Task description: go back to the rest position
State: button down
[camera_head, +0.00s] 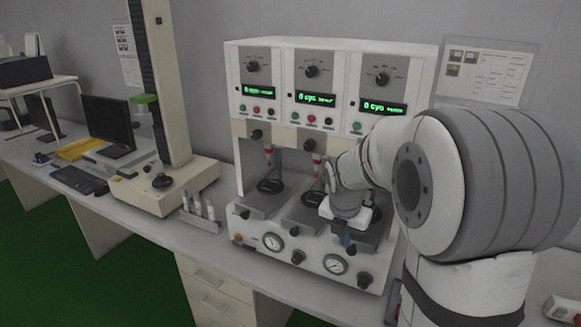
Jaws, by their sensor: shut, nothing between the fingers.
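My arm reaches in from the right, and its large grey and white joint fills much of the right side. My gripper (347,243) points down in front of the right-hand station of the white testing machine (330,262). It is shut and appears empty, though its fingertips are small and dark here. I cannot tell whether it touches the machine. The arm hides part of the machine's right station.
The machine has three green displays, knobs, and two gauges (335,264) low on its front. A rack of white tubes (198,212) stands to its left. Further left are a tall column tester (165,190), a monitor (108,122) and a keyboard (80,180).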

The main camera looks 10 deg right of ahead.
jog(key=s+a+r+m, duration=0.2)
jog(key=s+a+m, duration=0.1)
jog(key=s+m, duration=0.8)
jog(key=s+a+r+m+t+y, duration=0.1)
jog(key=s+a+r+m, duration=0.2)
jog(key=s+m, duration=0.7)
jog(key=shift+s+a+r+m+y, duration=0.15)
jog(key=shift+s+m+y, duration=0.2)
jog(key=shift+m, duration=3.35)
